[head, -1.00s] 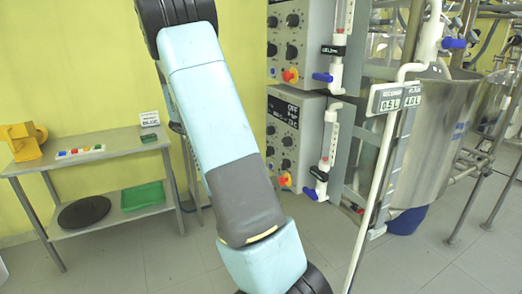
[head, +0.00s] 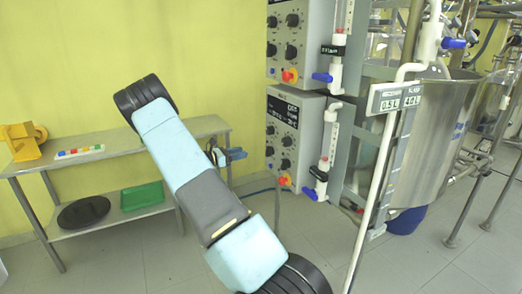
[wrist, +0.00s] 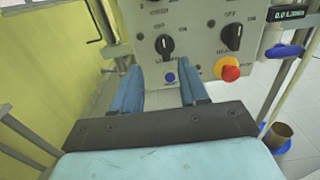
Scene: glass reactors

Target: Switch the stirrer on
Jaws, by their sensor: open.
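The stirrer's switch is not readable as such; two grey control boxes carry black knobs, an upper box (head: 307,50) and a lower box (head: 311,108) with a small display. In the wrist view, a grey panel (wrist: 200,55) shows a left black knob (wrist: 165,45), a right black knob (wrist: 232,37), a red-and-yellow button (wrist: 228,69) and a small blue button (wrist: 170,77). My gripper (wrist: 162,84) is open and empty, its blue fingers either side of the left knob's column in the picture. In the head view my gripper (head: 235,154) is left of the lower box, partly hidden by my arm.
A metal table (head: 120,142) stands at the left with a yellow device (head: 22,142) and a green tray (head: 142,196). White pipes with blue valve handles (head: 322,77) stand right of the boxes.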

